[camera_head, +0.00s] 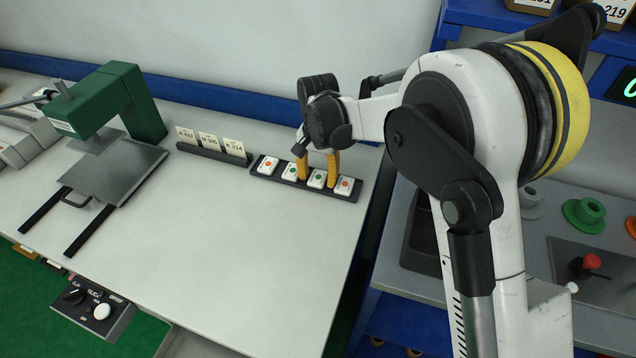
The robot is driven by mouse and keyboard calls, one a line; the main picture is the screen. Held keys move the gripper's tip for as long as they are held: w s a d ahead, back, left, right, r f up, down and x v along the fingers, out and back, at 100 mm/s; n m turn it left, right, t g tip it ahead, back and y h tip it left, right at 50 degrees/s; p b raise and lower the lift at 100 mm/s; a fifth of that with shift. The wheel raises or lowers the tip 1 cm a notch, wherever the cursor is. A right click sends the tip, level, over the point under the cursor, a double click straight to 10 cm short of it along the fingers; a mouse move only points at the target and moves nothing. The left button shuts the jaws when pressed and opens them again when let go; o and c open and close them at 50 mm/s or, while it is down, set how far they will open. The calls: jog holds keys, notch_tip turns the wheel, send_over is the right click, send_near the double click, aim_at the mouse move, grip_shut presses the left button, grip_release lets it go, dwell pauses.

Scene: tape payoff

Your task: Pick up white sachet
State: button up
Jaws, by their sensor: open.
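Several small white sachets lie in a row in a narrow dark tray (256,171) at the back right of the grey table. The leftmost sachet (268,165) has an orange dot. The second sachet (290,171) and the third sachet (317,178) have green dots. The rightmost sachet (344,187) has an orange-red dot. My gripper (318,182) points down over the tray with its yellow fingers apart, one on each side of the third sachet. I cannot tell whether the fingers touch it.
A dark holder with several number cards (210,145) stands left of the tray. A green press-like machine (125,105) with a grey plate is at the left. A control box (95,305) hangs at the front edge. The table's middle is clear. A second bench (520,235) stands right.

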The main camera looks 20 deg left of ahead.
aim_at(318, 177)
jog(key=shift+r, duration=0.1)
jog(key=c, duration=0.9)
jog(key=shift+r, duration=0.1)
jog(key=shift+r, duration=0.25)
notch_tip(318, 177, up, 4)
jog(key=shift+f+p, duration=0.1)
jog(key=shift+p, duration=1.15)
jog(key=s+d+r+p, duration=0.3)
jog(key=s+r, duration=0.3)
jog(key=s, duration=0.5)
jog(key=shift+s+d+r, duration=0.15)
jog(key=shift+s+r, duration=0.05)
